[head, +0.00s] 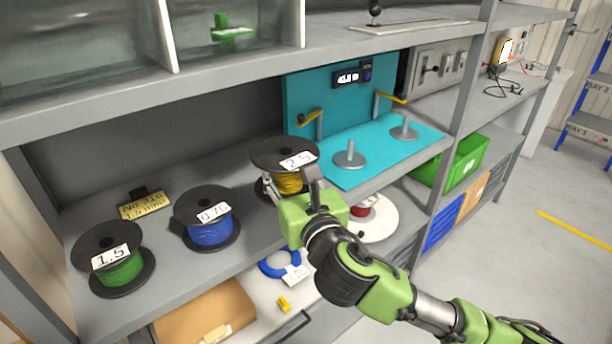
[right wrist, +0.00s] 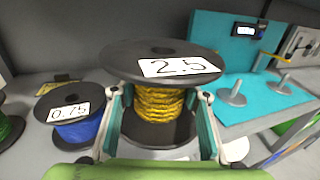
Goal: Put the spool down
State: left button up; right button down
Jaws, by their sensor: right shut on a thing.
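The spool marked 2.5 (head: 286,184), with black flanges and yellow cable, is at the front of the shelf in the head view. My right gripper (head: 293,194) is shut on it. In the right wrist view the two fingers stand either side of the yellow winding (right wrist: 159,103), between the flanges. The spool looks upright. I cannot tell whether its lower flange touches the shelf. To the right lies a turquoise mat (head: 375,152) with two grey spindles, a near one (head: 350,157) and a far one (head: 404,130), both bare. My left gripper is in neither view.
The blue 0.75 spool (head: 209,228) and green 1.5 spool (head: 120,268) stand left on the grey shelf. Yellow-topped brackets (head: 312,118) and a display (head: 352,76) are behind the mat. An upper shelf (head: 240,70) hangs overhead.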

jog(key=w, duration=0.1)
jog(key=w+f, duration=0.1)
jog(key=w, duration=0.2)
jog(key=shift+w+d+f, duration=0.25)
jog(key=shift+d+f, duration=0.05)
jog(key=shift+f, duration=0.1)
jog(key=w+f, duration=0.2)
jog(key=f, duration=0.1)
jog(key=w+f, duration=0.2)
jog(key=w, duration=0.1)
jog(key=shift+w+d+f, duration=0.15)
jog(key=shift+d+f, duration=0.05)
jog(key=shift+f, duration=0.2)
jog(key=shift+w+f+b, duration=0.15)
jog(key=shift+f+b, duration=0.1)
jog(key=shift+b, duration=0.05)
notch_tip(320, 180, down, 3)
jog(key=shift+w+f, duration=0.1)
jog(key=shift+f, duration=0.05)
jog(key=c, duration=1.2)
grip_release()
jog(key=shift+f, duration=0.2)
jog(key=shift+r, duration=0.15)
